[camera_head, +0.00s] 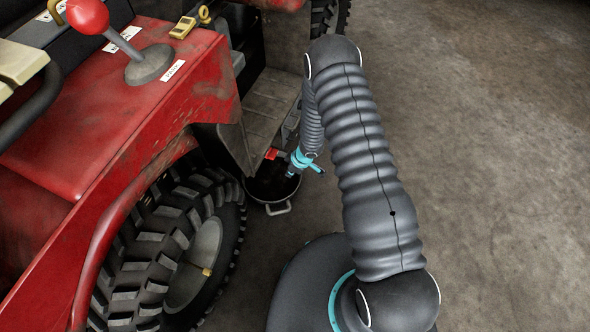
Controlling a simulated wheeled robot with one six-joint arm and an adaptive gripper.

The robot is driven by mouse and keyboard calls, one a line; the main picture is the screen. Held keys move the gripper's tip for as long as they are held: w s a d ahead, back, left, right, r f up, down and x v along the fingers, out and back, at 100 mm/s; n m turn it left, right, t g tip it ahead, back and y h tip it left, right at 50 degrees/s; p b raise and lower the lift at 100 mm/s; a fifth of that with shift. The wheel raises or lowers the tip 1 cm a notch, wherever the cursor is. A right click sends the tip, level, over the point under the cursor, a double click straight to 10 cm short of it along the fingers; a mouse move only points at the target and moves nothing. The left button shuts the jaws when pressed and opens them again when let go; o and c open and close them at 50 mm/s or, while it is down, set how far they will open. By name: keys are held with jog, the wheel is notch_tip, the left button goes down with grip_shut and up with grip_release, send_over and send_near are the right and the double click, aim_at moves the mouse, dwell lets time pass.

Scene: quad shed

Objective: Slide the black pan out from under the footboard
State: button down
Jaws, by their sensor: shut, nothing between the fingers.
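The black pan (268,190) sits on the floor beside the near wheel, partly under the grey footboard (268,106). Its front rim and a light metal handle (279,209) stick out from under the footboard towards me. The rest of the pan is hidden by the vehicle. My gripper (291,174), with teal parts, is over the right side of the pan, close to its rim. It is shut and empty. I cannot tell whether its tip touches the pan.
The red quad fills the left, with a large knobbly tyre (160,255) just left of the pan. A small red part (271,154) shows at the footboard's lower edge. A red-knobbed lever (140,58) and a yellow device (183,27) are above. The concrete floor (480,150) at right is clear.

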send_over(288, 186)
notch_tip(288, 186, down, 4)
jog(key=shift+d+f, duration=0.1)
jog(key=shift+f, duration=0.1)
jog(key=shift+s+d+r, duration=0.1)
jog(key=shift+s+d, duration=0.15)
jog(key=shift+d, duration=0.3)
jog(key=shift+s+d+r, duration=0.1)
jog(key=shift+s+d, duration=0.1)
jog(key=shift+d, duration=0.35)
jog(key=shift+s+d, duration=0.3)
jog(key=shift+d, duration=0.3)
